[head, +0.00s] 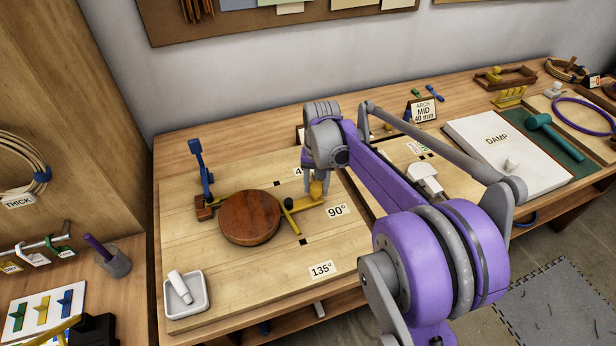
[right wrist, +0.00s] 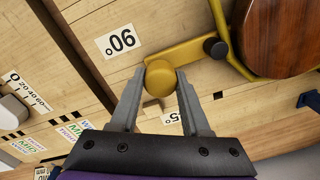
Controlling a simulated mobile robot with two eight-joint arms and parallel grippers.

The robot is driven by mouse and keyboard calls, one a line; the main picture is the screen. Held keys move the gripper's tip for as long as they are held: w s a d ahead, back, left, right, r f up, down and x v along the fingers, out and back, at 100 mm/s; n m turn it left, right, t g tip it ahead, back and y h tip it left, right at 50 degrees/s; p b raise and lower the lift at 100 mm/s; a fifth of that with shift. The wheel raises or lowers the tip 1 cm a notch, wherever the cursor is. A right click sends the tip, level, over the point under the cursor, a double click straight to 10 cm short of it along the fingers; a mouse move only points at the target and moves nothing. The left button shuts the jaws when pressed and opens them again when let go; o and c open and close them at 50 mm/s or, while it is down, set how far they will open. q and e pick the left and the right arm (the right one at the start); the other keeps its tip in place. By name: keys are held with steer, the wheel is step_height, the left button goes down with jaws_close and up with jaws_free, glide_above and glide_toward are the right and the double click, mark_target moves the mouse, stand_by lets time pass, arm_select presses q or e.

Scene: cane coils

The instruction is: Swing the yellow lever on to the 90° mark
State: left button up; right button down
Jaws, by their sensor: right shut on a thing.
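The yellow lever (head: 307,202) reaches out from beside a round wooden disc (head: 250,217) on the pale board. Its round knob (right wrist: 160,82) is between the fingers of my right gripper (right wrist: 157,74), which is shut on it. In the head view the lever's end is just up and left of the 90° label (head: 338,211), which also shows in the right wrist view (right wrist: 121,41). The 45° label (right wrist: 172,117) is partly hidden by a finger. The 135° label (head: 320,270) is clear. I cannot see a 90° tick itself. My left gripper is out of view.
A blue upright lever (head: 200,165) stands at the disc's far left. A white dish (head: 186,295) sits on the board's front left corner. Right of my arm are a white DAMP slab (head: 495,145) and a green mallet (head: 550,130).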

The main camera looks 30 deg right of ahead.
steer(key=shift+s+a+m, duration=0.3)
steer(key=shift+s+m, duration=0.3)
steer(key=shift+s, duration=0.35)
steer(key=shift+s+a+m, duration=0.3)
steer(key=shift+s+m, duration=0.3)
steer(key=shift+s, duration=0.35)
steer(key=shift+c, duration=1.8)
jaws_free()
step_height(320, 180, up, 11)
steer(key=shift+s, duration=0.15)
steer(key=shift+f, duration=0.1)
steer(key=s+a+f+n+t, duration=0.1)
steer(key=s+a+f+n, duration=0.2)
steer(key=s+a+f, duration=0.1)
steer(key=s+a+f+n+t, duration=0.2)
steer(key=s+a+f+n, duration=0.1)
steer(key=s+a+f, duration=0.1)
steer(key=s+a+f+n+t, duration=0.2)
steer(key=s+a+f+n, duration=0.2)
steer(key=a, duration=0.3)
steer(key=shift+s+f, duration=0.45)
steer(key=shift+s, duration=0.4)
